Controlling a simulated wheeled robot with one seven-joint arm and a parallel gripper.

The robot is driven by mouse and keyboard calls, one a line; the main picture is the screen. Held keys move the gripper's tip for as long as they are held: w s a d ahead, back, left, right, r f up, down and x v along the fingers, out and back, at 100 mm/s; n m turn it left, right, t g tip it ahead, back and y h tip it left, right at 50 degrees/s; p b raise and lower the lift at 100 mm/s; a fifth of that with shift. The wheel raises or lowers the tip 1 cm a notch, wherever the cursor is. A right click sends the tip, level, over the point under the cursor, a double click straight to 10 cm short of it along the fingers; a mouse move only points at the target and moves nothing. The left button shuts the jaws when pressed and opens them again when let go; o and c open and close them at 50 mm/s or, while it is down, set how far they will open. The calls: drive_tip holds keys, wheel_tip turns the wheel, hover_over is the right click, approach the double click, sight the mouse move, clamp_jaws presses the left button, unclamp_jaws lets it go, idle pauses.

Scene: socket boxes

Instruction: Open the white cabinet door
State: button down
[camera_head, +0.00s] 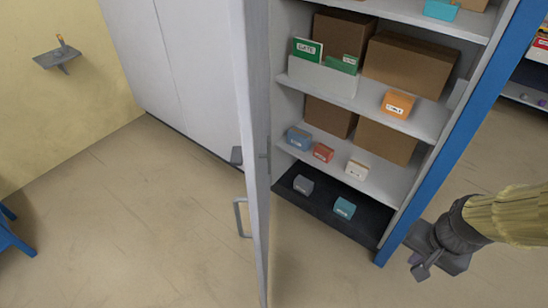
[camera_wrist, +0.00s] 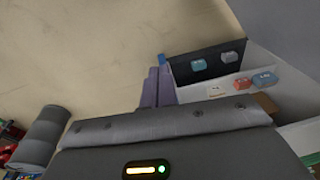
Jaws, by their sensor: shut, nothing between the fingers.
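The white cabinet door (camera_head: 252,130) stands open, swung out from the cabinet and seen almost edge-on in the head view. Its bar handle (camera_head: 241,217) is on the left face, low down. The open cabinet (camera_head: 430,118) shows its shelves to the right of the door. My gripper (camera_head: 421,271) is at the right of the head view, in front of the blue frame and apart from the door and handle. In the wrist view its fingers (camera_wrist: 158,87) are together with nothing between them. The handle is not visible in the wrist view.
Brown cartons (camera_head: 408,64) and several small coloured boxes, such as an orange one (camera_head: 397,104), sit on the shelves. A blue post (camera_head: 462,130) edges the cabinet's right side. White closed panels (camera_head: 165,60) stand at left. The floor (camera_head: 130,220) there is clear.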

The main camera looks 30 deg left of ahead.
drive_tip(key=w+a+r+m+g+y+p, duration=0.1)
drive_tip(key=a+r+m+p, duration=0.4)
drive_tip(key=a+r+p, duration=0.5)
drive_tip(key=w+a+r+m+g+y+p, duration=0.1)
drive_tip(key=a+r+m+g+y+p, duration=0.3)
drive_tip(key=a+r+p, duration=0.6)
drive_tip(key=a+m+y+p, duration=0.1)
drive_tip(key=a+y, duration=0.1)
drive_tip(key=a, duration=0.1)
drive_tip(key=shift+w+a+m+g, duration=0.3)
drive_tip(key=shift+w, duration=0.05)
drive_tip(key=s+a+r+p+x, duration=0.1)
drive_tip(key=a+r+p+x, duration=0.1)
drive_tip(key=x, duration=1)
drive_tip(key=shift+a+f+p, duration=0.15)
drive_tip(key=shift+a+p, duration=0.05)
drive_tip(key=shift+p, duration=0.4)
drive_tip(key=shift+s+a, duration=0.15)
